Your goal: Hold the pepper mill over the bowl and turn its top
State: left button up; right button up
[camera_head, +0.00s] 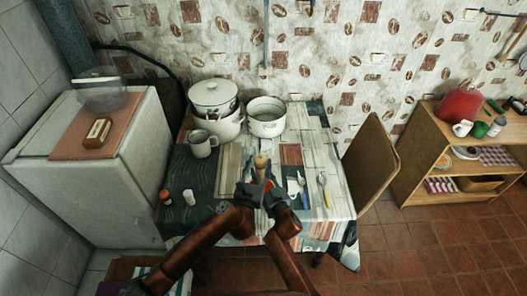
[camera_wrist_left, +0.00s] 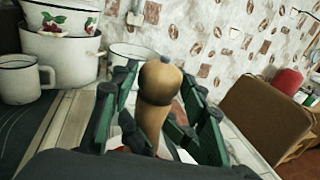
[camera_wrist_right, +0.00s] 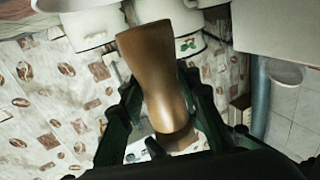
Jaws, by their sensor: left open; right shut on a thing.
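The wooden pepper mill (camera_head: 260,163) stands roughly upright above the table in the head view, with my two grippers close together at it. In the left wrist view its rounded top (camera_wrist_left: 160,80) is between the spread fingers of my left gripper (camera_wrist_left: 158,105), which is open. My right gripper (camera_wrist_right: 162,105) is shut on the mill, whose body (camera_wrist_right: 160,75) shows between its fingers. I cannot make out a bowl under the mill; my grippers and arms cover that spot in the head view.
A white pot (camera_head: 266,124), stacked enamel pots (camera_head: 213,96) and a mug (camera_head: 200,148) stand at the table's back left. Two small shakers (camera_head: 189,197) are at the left. Cutlery (camera_head: 323,185) lies right of my grippers. A chair (camera_head: 370,163) stands at the right edge.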

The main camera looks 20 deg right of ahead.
pick_arm(q)
jog(key=x, duration=0.7)
jog(key=shift+w, duration=0.15)
jog(key=shift+c, duration=0.6)
grip_shut()
